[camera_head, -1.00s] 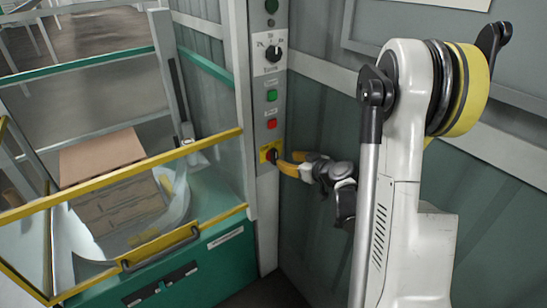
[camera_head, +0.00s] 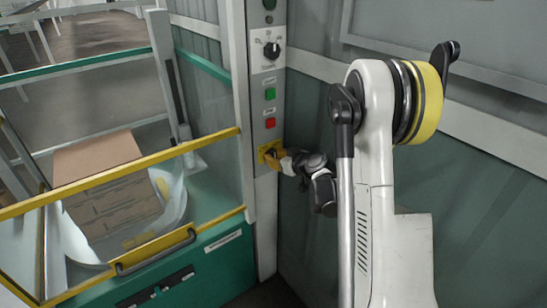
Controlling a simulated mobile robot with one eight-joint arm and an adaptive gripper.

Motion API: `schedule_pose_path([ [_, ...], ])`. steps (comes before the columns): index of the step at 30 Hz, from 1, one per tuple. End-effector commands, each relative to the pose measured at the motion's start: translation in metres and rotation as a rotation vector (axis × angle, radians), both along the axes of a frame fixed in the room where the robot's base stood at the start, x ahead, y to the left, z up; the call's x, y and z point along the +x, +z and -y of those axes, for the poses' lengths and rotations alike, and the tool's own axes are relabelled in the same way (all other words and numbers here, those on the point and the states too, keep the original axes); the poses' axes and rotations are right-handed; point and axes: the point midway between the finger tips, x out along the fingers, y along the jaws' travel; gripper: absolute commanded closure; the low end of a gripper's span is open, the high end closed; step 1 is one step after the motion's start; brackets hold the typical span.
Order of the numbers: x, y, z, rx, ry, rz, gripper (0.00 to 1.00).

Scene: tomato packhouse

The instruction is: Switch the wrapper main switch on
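The wrapper main switch is on the yellow plate (camera_head: 264,149) low on the grey control post (camera_head: 262,190). Only part of the plate shows, and its red knob is hidden behind my gripper. My gripper (camera_head: 271,158), with yellow-orange fingers, is right at the switch and reaches in from the right. Its fingertips overlap the plate and look close to or touching the knob. I cannot tell whether they are closed on it, nor which way the knob points.
Above the switch on the post are a red button (camera_head: 270,122), a green button (camera_head: 270,94) and a black rotary selector (camera_head: 271,50). A yellow-framed guard (camera_head: 120,172) stands left, with a cardboard box (camera_head: 110,190) behind it. A grey-green wall (camera_head: 480,220) is to the right.

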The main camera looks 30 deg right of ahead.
Motion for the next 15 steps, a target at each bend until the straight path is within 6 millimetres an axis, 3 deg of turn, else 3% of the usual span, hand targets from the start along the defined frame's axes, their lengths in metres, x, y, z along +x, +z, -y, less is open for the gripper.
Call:
schedule_pose_path([
  [6, 0.0000, -0.0003, 0.0005, 0.012, -0.001, -0.002, 1.00],
  [15, 0.0004, -0.0003, 0.0014, 0.246, 0.000, -0.033, 1.00],
])
